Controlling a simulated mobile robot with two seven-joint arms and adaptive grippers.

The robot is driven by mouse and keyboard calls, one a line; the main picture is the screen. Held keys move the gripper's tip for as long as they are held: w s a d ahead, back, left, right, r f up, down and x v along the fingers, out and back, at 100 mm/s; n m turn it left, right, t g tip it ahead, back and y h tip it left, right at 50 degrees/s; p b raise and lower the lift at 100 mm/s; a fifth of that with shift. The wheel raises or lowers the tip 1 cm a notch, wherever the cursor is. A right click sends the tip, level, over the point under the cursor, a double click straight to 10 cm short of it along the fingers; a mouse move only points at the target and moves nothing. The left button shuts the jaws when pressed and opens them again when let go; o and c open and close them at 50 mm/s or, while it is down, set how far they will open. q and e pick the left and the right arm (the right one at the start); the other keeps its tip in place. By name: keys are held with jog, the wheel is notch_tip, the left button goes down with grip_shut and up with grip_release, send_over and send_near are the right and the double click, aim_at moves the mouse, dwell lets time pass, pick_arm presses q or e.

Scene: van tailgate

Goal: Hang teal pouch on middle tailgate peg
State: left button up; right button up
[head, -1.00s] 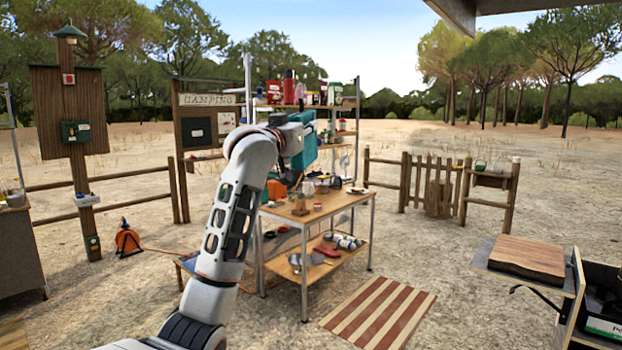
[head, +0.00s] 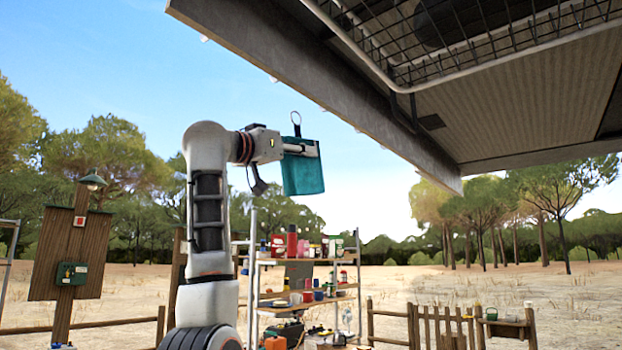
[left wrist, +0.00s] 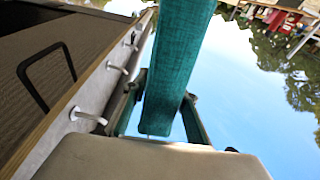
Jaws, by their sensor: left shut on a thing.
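The teal pouch (head: 304,174) hangs from my left gripper (head: 312,149), which is shut on its upper part. A dark loop (head: 296,119) stands up above the pouch. In the left wrist view the pouch (left wrist: 176,70) lies between the two fingers of my left gripper (left wrist: 162,115). The raised tailgate (head: 300,85) is above and to the right, with several small pale pegs along its edge. In the left wrist view, pegs (left wrist: 117,68) stick out from the tailgate's strip (left wrist: 75,130), left of the pouch. The loop is apart from the pegs. My right gripper is out of view.
A wire rack (head: 470,45) with a pale rim hangs under the tailgate. A shelf unit (head: 305,262) with cans and boxes stands below and behind the pouch.

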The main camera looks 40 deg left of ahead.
pick_arm(q)
jog(key=d+f+b, duration=0.2)
jog(key=d+b, duration=0.1)
jog(key=d, duration=0.7)
jog(key=shift+s+d+b, duration=0.2)
jog(key=shift+s+b, duration=0.1)
jog(key=shift+s, duration=0.1)
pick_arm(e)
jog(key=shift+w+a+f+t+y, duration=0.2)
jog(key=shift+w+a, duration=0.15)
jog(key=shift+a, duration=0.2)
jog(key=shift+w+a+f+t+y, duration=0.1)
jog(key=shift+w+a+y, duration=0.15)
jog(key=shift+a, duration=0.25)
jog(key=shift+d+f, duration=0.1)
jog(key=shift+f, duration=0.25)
pick_arm(q)
jog(key=o, duration=1.3)
jog(key=shift+f, duration=0.1)
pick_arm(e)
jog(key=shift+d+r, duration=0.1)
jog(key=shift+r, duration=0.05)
pick_arm(q)
jog(key=v, duration=1.2)
jog(key=shift+a, duration=0.1)
